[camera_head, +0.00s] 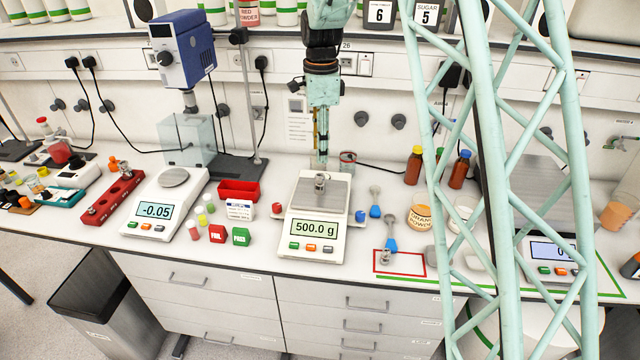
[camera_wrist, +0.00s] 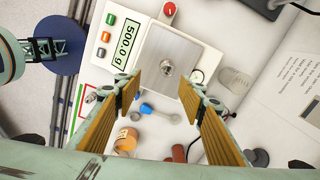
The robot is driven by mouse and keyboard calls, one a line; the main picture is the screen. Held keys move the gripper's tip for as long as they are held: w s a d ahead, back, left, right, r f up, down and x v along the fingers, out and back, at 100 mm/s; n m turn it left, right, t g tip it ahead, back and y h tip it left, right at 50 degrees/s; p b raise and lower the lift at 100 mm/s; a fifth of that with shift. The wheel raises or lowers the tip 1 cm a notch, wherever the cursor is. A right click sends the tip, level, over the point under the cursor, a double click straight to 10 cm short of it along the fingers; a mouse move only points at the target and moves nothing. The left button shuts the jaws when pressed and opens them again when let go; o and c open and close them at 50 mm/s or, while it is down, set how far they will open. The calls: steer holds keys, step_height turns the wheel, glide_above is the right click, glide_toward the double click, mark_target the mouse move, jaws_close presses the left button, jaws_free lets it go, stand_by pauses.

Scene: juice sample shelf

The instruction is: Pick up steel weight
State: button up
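A small steel weight (camera_head: 320,181) stands on the pan of the middle scale (camera_head: 311,249), whose display reads 500.0 g. In the wrist view the weight (camera_wrist: 167,68) shows on the square pan, just beyond my fingertips. My gripper (camera_head: 320,160) is above the back of that scale, pointing down. In the wrist view my gripper (camera_wrist: 162,88) is open, with a wide empty gap between its ribbed fingers. A second steel weight (camera_head: 384,257) stands in a red-outlined rectangle to the right of the scale.
Blue scoops (camera_head: 375,209), an orange-labelled jar (camera_head: 419,218) and brown bottles (camera_head: 413,166) are right of the scale. A glass beaker (camera_wrist: 236,80) stands near the pan. Left are a red bin (camera_head: 239,190), red and green blocks (camera_head: 241,237) and another scale (camera_head: 159,221).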

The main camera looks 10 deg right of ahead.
mark_target(319, 184)
steer(key=shift+w+f+m, duration=0.5)
steer(key=shift+w+f, duration=0.4)
steer(key=shift+f, duration=0.15)
steer(key=shift+f, duration=0.1)
step_height(319, 184, down, 8)
steer(key=shift+f, duration=0.25)
stand_by(0.3)
steer(key=shift+w+f+p, duration=0.1)
steer(key=shift+f+p, duration=0.2)
steer(key=shift+f, duration=2.3)
jaws_close()
